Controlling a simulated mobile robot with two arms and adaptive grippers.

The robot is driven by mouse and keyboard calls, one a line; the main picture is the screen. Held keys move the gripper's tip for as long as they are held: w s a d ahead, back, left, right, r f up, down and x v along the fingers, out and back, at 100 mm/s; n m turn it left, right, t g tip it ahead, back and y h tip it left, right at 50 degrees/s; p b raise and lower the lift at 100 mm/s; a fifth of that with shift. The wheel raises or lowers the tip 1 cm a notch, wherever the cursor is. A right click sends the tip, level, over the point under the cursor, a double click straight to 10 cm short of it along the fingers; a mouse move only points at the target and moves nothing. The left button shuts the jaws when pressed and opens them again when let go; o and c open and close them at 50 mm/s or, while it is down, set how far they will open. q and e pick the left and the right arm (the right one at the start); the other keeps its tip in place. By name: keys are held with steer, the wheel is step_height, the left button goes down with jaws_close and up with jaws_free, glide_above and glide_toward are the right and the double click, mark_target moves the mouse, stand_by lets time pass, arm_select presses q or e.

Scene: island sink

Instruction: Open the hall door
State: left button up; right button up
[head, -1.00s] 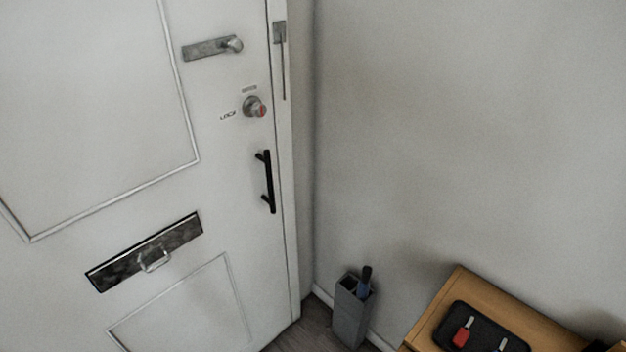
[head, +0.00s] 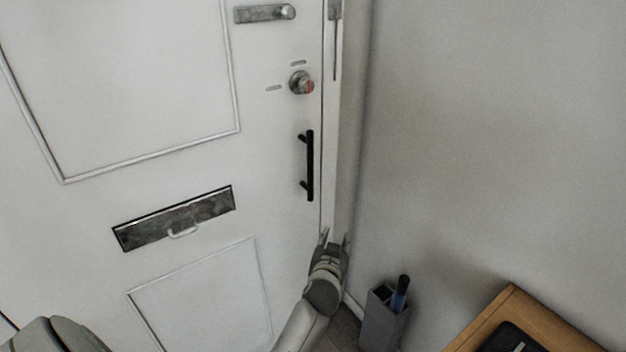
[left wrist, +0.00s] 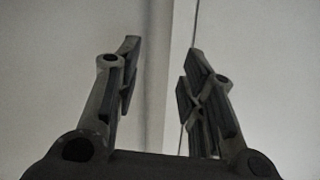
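The white hall door (head: 80,220) looks shut in its frame. It has a black vertical bar handle (head: 310,166) near its right edge, a round lock knob (head: 301,83) with a red mark above that, and a metal latch (head: 264,13) at the top. My left gripper (head: 334,238) points up just below the black handle and apart from it. In the left wrist view its fingers (left wrist: 160,75) are spread with nothing between them; the door's edge line and frame show behind. My right gripper is not in view.
A metal letter slot (head: 175,217) with a small pull is lower on the door. A grey umbrella stand (head: 383,318) stands by the wall at the right. A wooden cabinet (head: 515,300) with a black tray (head: 512,338) takes the lower right corner.

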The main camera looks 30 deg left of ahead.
mark_target(310, 167)
arm_select(q)
steer(key=s+a+r+n+t+y+b, duration=0.1)
steer(key=a+r+n+y, duration=0.15)
steer(key=r, duration=0.55)
steer(key=a+r+n+y+b, duration=0.15)
steer(key=a+r, duration=0.25)
steer(key=r, duration=0.4)
steer(key=shift+y, duration=0.3)
steer(key=p+x, duration=0.2)
steer(key=x, duration=0.7)
steer(key=shift+f, duration=0.15)
steer(key=shift+x, duration=0.75)
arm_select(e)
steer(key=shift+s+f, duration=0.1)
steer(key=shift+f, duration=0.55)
arm_select(q)
jaws_close()
